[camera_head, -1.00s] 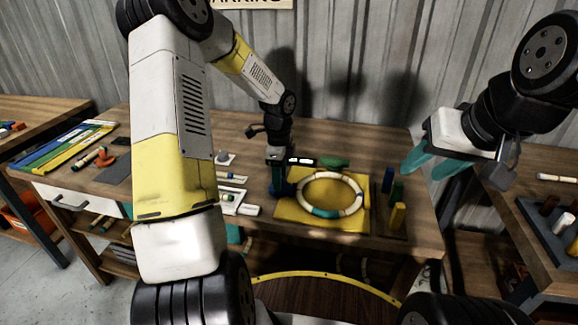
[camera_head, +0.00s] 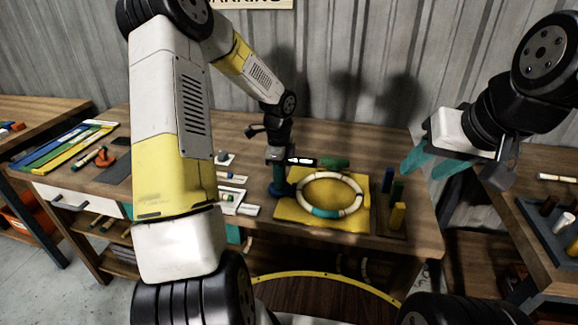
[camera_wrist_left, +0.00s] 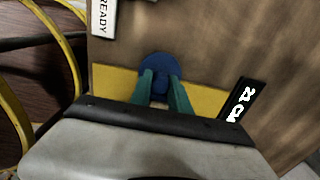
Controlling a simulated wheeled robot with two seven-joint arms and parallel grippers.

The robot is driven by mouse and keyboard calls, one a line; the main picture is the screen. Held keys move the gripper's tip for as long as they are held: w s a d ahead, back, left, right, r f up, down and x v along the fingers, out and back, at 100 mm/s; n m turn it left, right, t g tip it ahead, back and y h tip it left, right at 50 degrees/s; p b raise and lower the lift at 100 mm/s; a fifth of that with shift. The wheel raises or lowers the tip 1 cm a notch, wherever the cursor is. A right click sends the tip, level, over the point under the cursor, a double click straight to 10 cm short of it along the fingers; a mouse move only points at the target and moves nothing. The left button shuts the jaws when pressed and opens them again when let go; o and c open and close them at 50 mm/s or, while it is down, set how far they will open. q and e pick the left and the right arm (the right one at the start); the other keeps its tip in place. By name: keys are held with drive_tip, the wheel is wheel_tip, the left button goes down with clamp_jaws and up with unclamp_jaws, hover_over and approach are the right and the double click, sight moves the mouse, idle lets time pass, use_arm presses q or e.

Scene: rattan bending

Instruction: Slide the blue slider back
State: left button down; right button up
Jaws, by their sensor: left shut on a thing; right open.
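The blue slider (camera_head: 281,189) is at the left edge of the yellow board (camera_head: 285,212), beside a ring of white, tan and teal segments (camera_head: 318,211). In the left wrist view the slider's round blue body (camera_wrist_left: 157,66) shows between and beyond the teal fingertips. My left gripper (camera_wrist_left: 162,88) is shut on it; in the head view its fingers are mostly hidden. My right gripper (camera_head: 428,160) is open and empty, raised above the table's right end.
A black sign (camera_head: 302,161) and a green piece (camera_head: 334,163) are behind the board. Blue, green and yellow blocks (camera_head: 398,216) stand at its right. Small white cards (camera_head: 232,194) lie at its left. A black sign also shows in the left wrist view (camera_wrist_left: 241,100).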

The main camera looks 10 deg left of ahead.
idle(0.8)
use_arm(q)
drive_tip(key=shift+w+a, duration=0.1)
drive_tip(key=shift+a, duration=1.4)
drive_tip(key=c, duration=1.2)
unclamp_jaws()
drive_tip(key=shift+c, duration=0.2)
wheel_tip(320, 180, up, 8)
